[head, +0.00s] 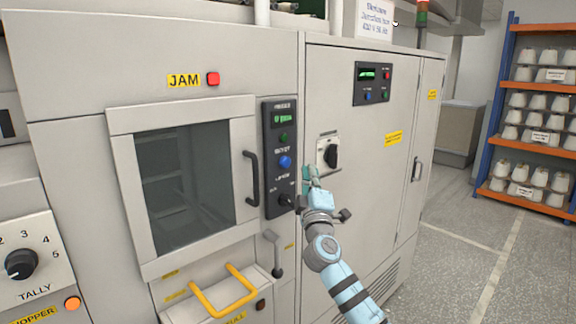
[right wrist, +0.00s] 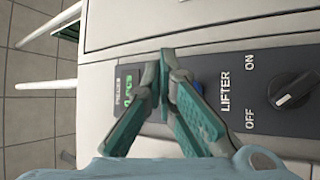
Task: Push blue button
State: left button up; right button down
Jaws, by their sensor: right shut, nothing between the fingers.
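In the right wrist view, a sliver of the blue button (right wrist: 197,87) shows behind a finger; the rest is hidden. My right gripper (head: 309,174) is shut and empty, to the right of the blue button and slightly lower in the head view. Its closed fingers (right wrist: 163,68) also show in the right wrist view, in front of the panel. I cannot tell whether they touch it. My left gripper is not in view.
A windowed door (head: 185,180) with a dark handle (head: 251,178) lies left of the panel. A black rotary switch (head: 331,155) and a second small panel (head: 373,83) are on the cabinet to the right. The LIFTER knob (right wrist: 291,91) is near the fingers.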

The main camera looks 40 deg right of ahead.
aim_at(285, 162)
jog(key=shift+w+a+b, duration=0.2)
jog(key=shift+w+b, duration=0.95)
jog(key=shift+w, duration=1)
jog(key=shift+f, duration=0.1)
jog(key=shift+w+b, duration=0.4)
jog(key=shift+b, duration=0.05)
